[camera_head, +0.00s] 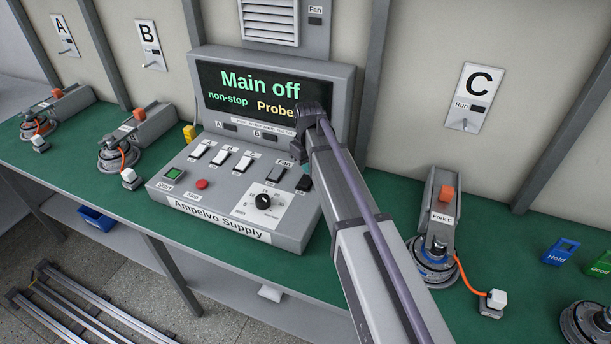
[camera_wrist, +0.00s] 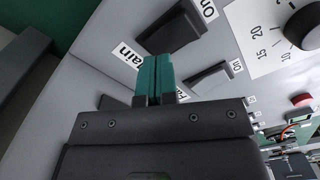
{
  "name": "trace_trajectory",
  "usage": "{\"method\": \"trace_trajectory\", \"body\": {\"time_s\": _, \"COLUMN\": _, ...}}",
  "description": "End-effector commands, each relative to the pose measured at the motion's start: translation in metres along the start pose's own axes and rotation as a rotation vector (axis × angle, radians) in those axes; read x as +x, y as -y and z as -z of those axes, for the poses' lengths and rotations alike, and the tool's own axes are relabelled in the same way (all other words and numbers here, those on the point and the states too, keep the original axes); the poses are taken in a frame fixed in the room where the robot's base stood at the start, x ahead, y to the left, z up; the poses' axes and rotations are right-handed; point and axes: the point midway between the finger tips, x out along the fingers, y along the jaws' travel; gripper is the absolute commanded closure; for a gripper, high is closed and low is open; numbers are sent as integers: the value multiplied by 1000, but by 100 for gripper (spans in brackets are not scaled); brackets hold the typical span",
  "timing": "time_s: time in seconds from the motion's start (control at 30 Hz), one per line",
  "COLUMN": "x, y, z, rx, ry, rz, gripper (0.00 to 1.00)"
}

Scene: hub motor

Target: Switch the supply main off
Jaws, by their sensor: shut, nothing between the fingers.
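The grey supply console (camera_head: 235,205) stands on the green bench, and its screen (camera_head: 262,97) reads "Main off", "non-stop" and a partly covered "Probe". The dark main rocker switch (camera_head: 303,183) is at the right end of the switch row. In the wrist view the main switch (camera_wrist: 178,30) is large, between an "On" label and a partly hidden label ending in "ain". My gripper (camera_wrist: 156,72) is shut and empty, its teal fingertips close to the switch's lower end. I cannot tell whether they touch it. In the head view my arm partly covers my gripper (camera_head: 307,168).
The fan switch (camera_head: 277,172) is just left of the main switch. A black dial (camera_head: 263,202), a red button (camera_head: 202,184) and a green start button (camera_head: 174,171) are on the panel. Fork C (camera_head: 442,215) with a hub motor stands to the right.

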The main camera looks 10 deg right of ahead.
Motion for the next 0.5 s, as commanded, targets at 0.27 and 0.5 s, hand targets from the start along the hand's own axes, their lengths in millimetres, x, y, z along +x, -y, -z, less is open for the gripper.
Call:
{"method": "trace_trajectory", "body": {"time_s": 0.27, "x": -36, "y": 0, "z": 0, "rx": 0, "ry": 0, "rz": 0, "gripper": 100}}
{"method": "trace_trajectory", "body": {"time_s": 0.5, "x": -47, "y": 0, "z": 0, "rx": 0, "ry": 0, "rz": 0, "gripper": 100}}
